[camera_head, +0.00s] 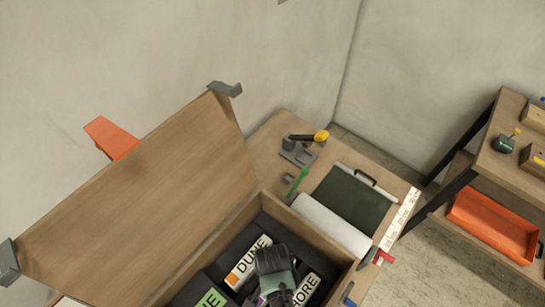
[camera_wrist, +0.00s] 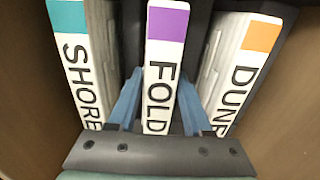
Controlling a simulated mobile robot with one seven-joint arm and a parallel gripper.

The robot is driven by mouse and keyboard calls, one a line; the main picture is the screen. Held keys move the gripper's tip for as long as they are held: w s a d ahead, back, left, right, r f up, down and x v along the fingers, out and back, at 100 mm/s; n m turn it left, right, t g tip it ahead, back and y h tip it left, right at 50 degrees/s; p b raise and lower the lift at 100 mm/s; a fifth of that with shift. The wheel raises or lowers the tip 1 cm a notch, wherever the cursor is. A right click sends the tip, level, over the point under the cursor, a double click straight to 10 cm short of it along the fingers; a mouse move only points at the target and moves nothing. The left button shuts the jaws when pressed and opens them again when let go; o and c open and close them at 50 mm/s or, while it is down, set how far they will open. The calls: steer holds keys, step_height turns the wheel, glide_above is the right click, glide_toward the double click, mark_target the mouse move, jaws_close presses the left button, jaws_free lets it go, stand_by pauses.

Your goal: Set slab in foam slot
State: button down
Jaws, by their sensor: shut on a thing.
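A white slab marked FOLD with a purple end (camera_wrist: 160,75) stands between the blue fingers of my gripper (camera_wrist: 160,100) in the wrist view. My gripper is shut on it. A SHORE slab with a teal end (camera_wrist: 75,60) stands to its left, and a DUNE slab with an orange end (camera_wrist: 240,65) to its right. Dark foam lies between them. In the head view, the DUNE slab (camera_head: 248,262) and SHORE slab (camera_head: 308,288) sit in the wooden crate (camera_head: 325,232). My gripper hides most of the FOLD slab there, so its seating depth cannot be told.
A green-ended slab (camera_head: 210,298) sits at the crate's lower left. The crate's open lid (camera_head: 150,210) rises on the left. Behind the crate, the bench holds a white roll (camera_head: 332,225), a dark green sheet (camera_head: 355,197) and small tools. A shelf with an orange tray (camera_head: 490,225) stands right.

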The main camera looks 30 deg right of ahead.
steer(key=shift+c, duration=1.6)
jaws_free()
steer(key=shift+f, duration=0.1)
step_height(320, 180, up, 12)
